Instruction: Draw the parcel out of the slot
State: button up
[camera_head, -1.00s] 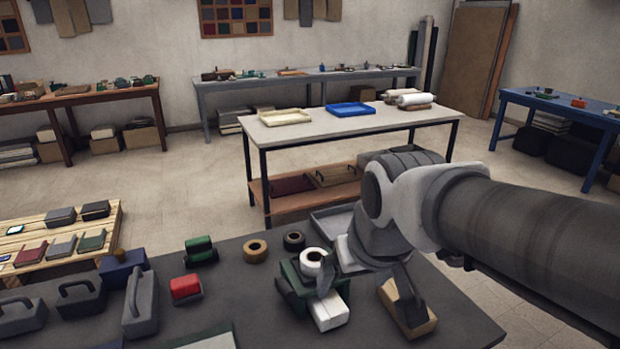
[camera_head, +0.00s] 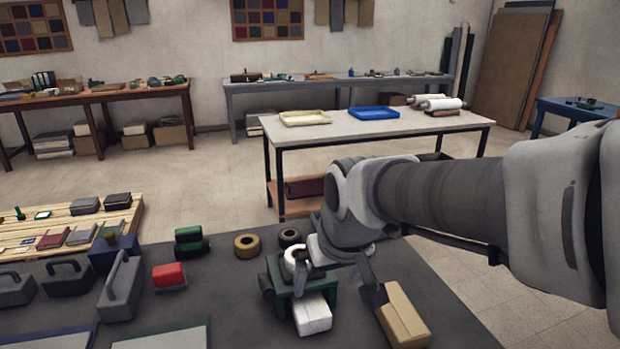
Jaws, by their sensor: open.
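A white block-shaped parcel (camera_head: 312,315) sticks out of the front of a dark green stand (camera_head: 275,270) on the grey table. Its rear part is hidden inside the stand. A white roll (camera_head: 291,262) sits on top of the stand. My gripper (camera_head: 338,279) is open above the stand's right side. One finger is near the white roll and the other is by the left edge of a brown box (camera_head: 405,316). I see nothing between the fingers. Whether a finger touches the stand or the brown box, I cannot tell.
A brown tape roll (camera_head: 247,246) and a black roll (camera_head: 290,237) lie behind the stand. A red-topped block (camera_head: 169,276) and grey handled tools (camera_head: 121,287) stand at left. The grey table (camera_head: 225,290) is bare between the red block and the stand.

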aim_at(315, 315)
dwell(0.3)
jog(key=b+x, duration=0.5)
jog(key=x, duration=1.2)
jog(key=shift+w+a+f, duration=0.1)
jog(key=shift+w+f, duration=0.05)
jog(key=shift+w, duration=0.05)
jog(key=c, duration=1.5)
jog(key=shift+s, duration=0.15)
